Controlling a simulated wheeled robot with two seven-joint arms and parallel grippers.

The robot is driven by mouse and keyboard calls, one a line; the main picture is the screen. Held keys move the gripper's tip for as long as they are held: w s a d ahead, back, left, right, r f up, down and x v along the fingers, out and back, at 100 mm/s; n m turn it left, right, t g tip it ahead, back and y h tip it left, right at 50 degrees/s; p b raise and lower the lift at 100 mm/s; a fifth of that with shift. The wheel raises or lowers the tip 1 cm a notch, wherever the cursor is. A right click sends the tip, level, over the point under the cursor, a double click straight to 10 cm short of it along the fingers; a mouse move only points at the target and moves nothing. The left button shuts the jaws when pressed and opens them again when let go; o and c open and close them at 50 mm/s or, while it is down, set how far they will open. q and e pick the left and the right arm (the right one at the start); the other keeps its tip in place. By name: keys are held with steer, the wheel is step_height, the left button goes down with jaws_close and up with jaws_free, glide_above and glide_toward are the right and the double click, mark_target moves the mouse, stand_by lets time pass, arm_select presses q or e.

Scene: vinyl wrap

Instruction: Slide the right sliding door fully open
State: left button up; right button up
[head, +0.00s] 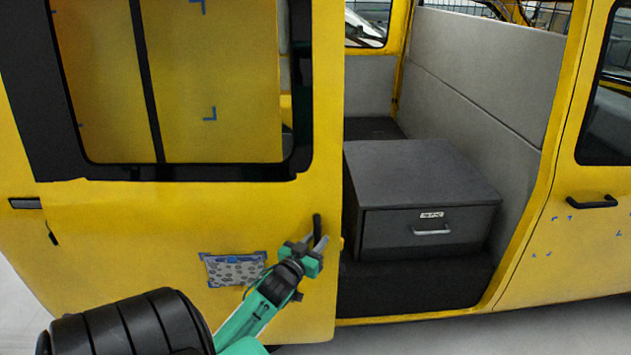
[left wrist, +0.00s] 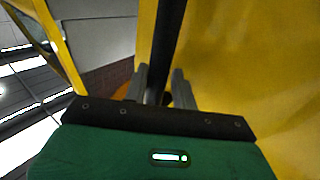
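The yellow sliding door (head: 160,215) of the van fills the left of the head view. It stands to the left of a wide doorway into the cargo space. Its upright black handle (head: 317,228) is near the door's right edge. My left gripper (head: 314,243) is at this handle. In the left wrist view the grey fingers (left wrist: 160,88) stand on either side of the black handle (left wrist: 166,45), with a gap showing on the right, so they look open around it. Contact cannot be made out. My right gripper is in neither view.
A dark grey drawer cabinet (head: 428,195) stands inside the doorway. A yellow pillar (head: 545,190) bounds the opening on the right, beside a front door with a black handle (head: 592,202). A patterned blue-edged patch (head: 235,269) is on the sliding door. Pale floor shows outside.

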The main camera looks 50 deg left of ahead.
arm_select(q)
steer(key=shift+s+d+f, duration=0.1)
steer(key=shift+s, duration=0.2)
steer(key=b+v, duration=0.2)
steer(key=v, duration=1.1)
steer(key=shift+b, duration=0.4)
